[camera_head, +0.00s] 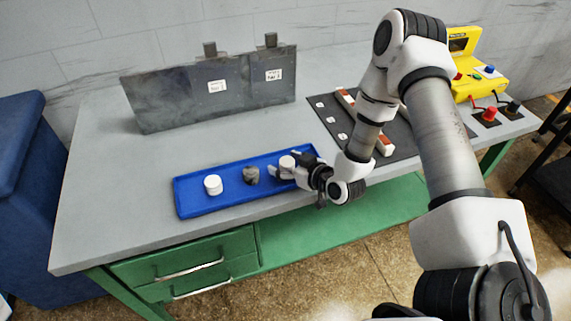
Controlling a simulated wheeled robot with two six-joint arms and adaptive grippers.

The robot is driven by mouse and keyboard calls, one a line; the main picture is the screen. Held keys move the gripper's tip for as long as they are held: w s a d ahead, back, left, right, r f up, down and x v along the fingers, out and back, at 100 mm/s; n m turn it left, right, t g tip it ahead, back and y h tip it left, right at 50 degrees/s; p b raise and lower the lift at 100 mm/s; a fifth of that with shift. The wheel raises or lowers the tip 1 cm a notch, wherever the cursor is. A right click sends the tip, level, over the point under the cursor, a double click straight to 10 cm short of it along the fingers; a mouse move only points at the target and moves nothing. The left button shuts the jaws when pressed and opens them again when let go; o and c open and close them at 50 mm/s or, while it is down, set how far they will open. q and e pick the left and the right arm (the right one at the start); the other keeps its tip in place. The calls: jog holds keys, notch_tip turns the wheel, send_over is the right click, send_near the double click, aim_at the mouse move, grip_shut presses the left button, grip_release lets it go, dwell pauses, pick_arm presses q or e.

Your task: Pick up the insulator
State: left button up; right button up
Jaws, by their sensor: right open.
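A blue tray (195,207) lies near the front edge of the table and bears several small objects. A white cylinder (213,186) stands in its left part, and a dark grey lump (251,175) sits in the middle. A pale, slightly pinkish cylinder (287,163) stands toward the right end. I cannot tell for certain which piece is the insulator. My right gripper (287,169) is open and low over the tray's right part, with its fingers at the pale cylinder. The fingers partly hide that cylinder, so contact is unclear. My left gripper is not in view.
A grey metal panel (180,100) with two labels stands upright behind the tray. A dark mat (325,116) with red-and-white bars lies to the right, partly behind my right arm. A yellow device (484,85) and button boxes stand at the far right. The table's left side is clear.

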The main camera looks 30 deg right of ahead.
jog(key=shift+s, duration=0.1)
jog(key=shift+s+d+r, duration=0.15)
jog(key=c, duration=1.3)
